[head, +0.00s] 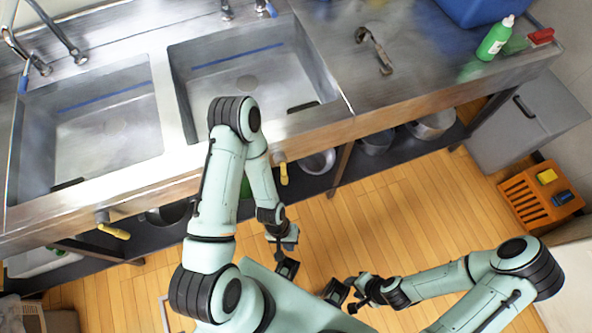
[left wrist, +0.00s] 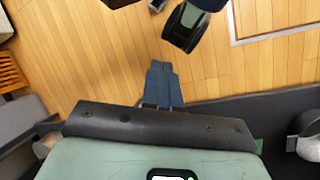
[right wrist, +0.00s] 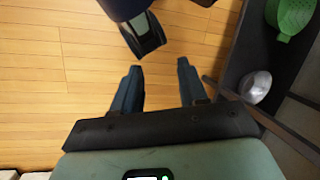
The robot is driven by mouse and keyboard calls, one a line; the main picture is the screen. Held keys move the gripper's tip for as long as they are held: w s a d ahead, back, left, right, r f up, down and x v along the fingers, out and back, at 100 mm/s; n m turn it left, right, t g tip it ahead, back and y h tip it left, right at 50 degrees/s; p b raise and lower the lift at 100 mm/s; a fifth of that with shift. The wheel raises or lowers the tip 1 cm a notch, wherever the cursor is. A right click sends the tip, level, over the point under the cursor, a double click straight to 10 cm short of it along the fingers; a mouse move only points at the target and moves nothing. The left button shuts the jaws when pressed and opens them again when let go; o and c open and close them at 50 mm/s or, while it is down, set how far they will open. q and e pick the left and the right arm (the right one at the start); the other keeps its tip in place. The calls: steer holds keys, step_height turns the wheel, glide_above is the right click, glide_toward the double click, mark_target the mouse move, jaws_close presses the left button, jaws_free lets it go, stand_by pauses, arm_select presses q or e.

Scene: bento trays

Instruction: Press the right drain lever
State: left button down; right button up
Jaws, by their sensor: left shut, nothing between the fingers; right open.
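The right drain lever (head: 283,173) is a yellow handle under the front edge of the counter, below the right sink (head: 248,85). A second yellow lever (head: 113,231) is under the left sink (head: 90,130). My left gripper (head: 287,268) is below the right lever in the head view, apart from it, over the floor. Its fingers (left wrist: 162,68) are together with nothing between them. My right gripper (head: 337,292) is to the right of the left one, also over the floor. Its fingers (right wrist: 158,78) are apart and empty. Neither wrist view shows a lever.
A grey cabinet (head: 525,120) and an orange crate (head: 535,200) stand at the right. A green bottle (head: 495,38) is on the counter. Wooden floor (head: 400,200) lies open before the counter.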

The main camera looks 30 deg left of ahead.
mark_target(282, 170)
arm_select(q)
steer(key=w+a+r+n+g+y+b, duration=0.2)
steer(key=w+y+b, duration=0.5)
steer(key=w, duration=1.1)
steer(key=w+r+n+y+b, duration=0.1)
steer(key=w+r+n+b, duration=0.2)
steer(key=r, duration=0.5)
steer(key=w+d+r+n+y+b, duration=0.1)
steer(key=w+r+n+y+b, duration=0.1)
steer(key=r, duration=0.7)
steer(key=shift+w+r+n+t+y+b, duration=0.15)
steer(key=shift+w+n+t+y+b, duration=0.2)
steer(key=shift+w+n+b, duration=0.6)
arm_select(e)
step_height(282, 170, down, 14)
steer(key=w+d+t, duration=0.1)
steer(key=w, duration=0.1)
steer(key=shift+w+d+t, duration=0.15)
steer(key=shift+w+t, duration=0.15)
arm_select(q)
steer(key=shift+w+d, duration=0.1)
steer(key=shift+w, duration=0.05)
